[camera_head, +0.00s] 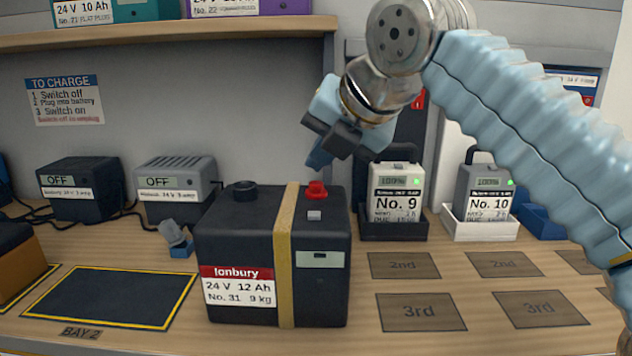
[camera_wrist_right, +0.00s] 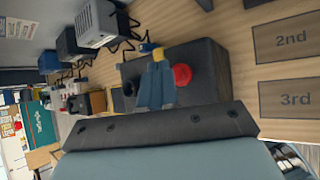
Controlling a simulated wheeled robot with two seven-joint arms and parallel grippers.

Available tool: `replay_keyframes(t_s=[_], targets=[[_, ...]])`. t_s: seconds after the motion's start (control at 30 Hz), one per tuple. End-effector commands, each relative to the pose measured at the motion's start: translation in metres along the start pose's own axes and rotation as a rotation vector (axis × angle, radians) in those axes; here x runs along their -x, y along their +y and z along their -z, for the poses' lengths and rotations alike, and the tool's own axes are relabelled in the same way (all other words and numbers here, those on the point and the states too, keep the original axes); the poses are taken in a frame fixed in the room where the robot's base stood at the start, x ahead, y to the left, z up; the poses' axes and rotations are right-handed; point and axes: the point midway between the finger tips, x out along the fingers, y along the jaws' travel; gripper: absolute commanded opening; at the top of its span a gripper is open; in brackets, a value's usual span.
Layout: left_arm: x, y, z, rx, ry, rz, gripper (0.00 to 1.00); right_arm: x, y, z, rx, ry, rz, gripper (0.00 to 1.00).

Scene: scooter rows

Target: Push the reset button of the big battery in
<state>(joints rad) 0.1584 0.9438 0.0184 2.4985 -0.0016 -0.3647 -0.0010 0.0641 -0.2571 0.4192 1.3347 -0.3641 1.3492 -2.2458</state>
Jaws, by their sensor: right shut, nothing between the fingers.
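The big battery (camera_head: 230,238) is a black box labelled Ionbury, 24 V 12 Ah, No. 31. It stands upright on the bench with a tan strap around it. Its red reset button (camera_head: 316,190) stands up from the top, right of the strap; in the right wrist view the button (camera_wrist_right: 182,76) shows beside my fingers. My right gripper (camera_head: 318,160) is shut and empty, its fingertips pointing down just above the button. A small gap seems to show between them, but contact is hard to judge. My left gripper is in neither view.
A black knob (camera_head: 244,191) sits on the battery's top left. Two chargers reading OFF (camera_head: 174,190) stand behind left. Small batteries No. 9 (camera_head: 396,205) and No. 10 (camera_head: 484,205) stand in trays at right. A shelf (camera_head: 170,35) runs above. An outlined bay (camera_head: 110,297) is empty.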

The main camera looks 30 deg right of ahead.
Motion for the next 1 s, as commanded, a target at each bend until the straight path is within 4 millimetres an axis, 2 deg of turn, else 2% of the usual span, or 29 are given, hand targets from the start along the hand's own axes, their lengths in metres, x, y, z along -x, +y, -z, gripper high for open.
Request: replay_keyframes(t_s=[1.0], targets=[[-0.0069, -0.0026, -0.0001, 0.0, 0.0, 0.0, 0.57, -0.0067, -0.005, 0.0051, 0.0, 0.0, 0.0, 0.0]])
